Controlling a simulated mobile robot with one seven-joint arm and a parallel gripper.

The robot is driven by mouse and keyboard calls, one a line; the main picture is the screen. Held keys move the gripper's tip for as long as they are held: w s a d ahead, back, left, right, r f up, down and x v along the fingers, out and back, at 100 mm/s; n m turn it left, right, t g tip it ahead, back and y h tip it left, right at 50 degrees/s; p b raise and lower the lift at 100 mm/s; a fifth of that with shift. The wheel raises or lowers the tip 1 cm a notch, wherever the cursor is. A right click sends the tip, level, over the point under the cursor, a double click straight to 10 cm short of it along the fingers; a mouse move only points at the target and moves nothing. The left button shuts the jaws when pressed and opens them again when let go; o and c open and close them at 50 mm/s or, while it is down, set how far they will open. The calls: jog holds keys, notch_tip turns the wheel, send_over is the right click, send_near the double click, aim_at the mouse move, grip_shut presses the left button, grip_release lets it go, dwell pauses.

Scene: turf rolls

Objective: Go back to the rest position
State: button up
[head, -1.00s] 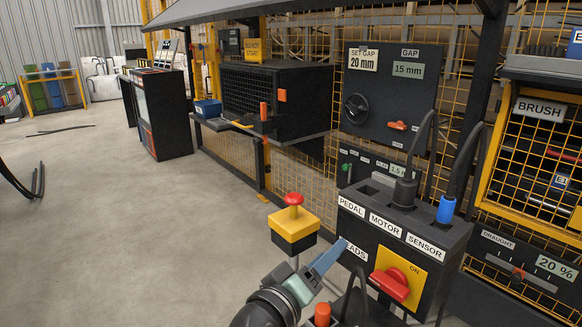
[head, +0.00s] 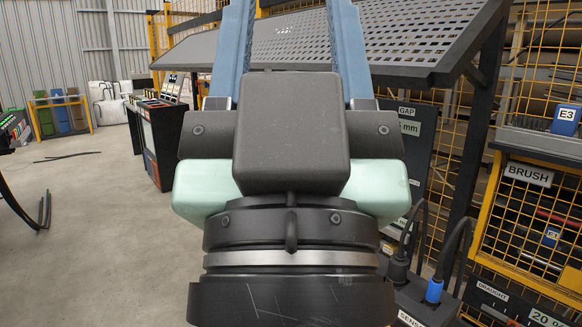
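My gripper (head: 290,12) fills the middle of the head view, close to the camera and pointing up. Its two blue fingers stand wide apart and run out of the top edge, so their tips are cut off. No object shows in the visible gap between them, only the dark perforated canopy behind. The gripper hides most of the machine behind it.
The black control box (head: 432,308) with a blue plug (head: 433,291) shows at lower right, partly hidden. The BRUSH cage (head: 535,215) is at right. A dark cabinet (head: 166,140) stands at left. Grey floor (head: 90,240) is open at left, with black strips lying on it.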

notch_tip(320, 180, up, 18)
jog(key=p, duration=1.6)
jog(key=shift+r, duration=0.25)
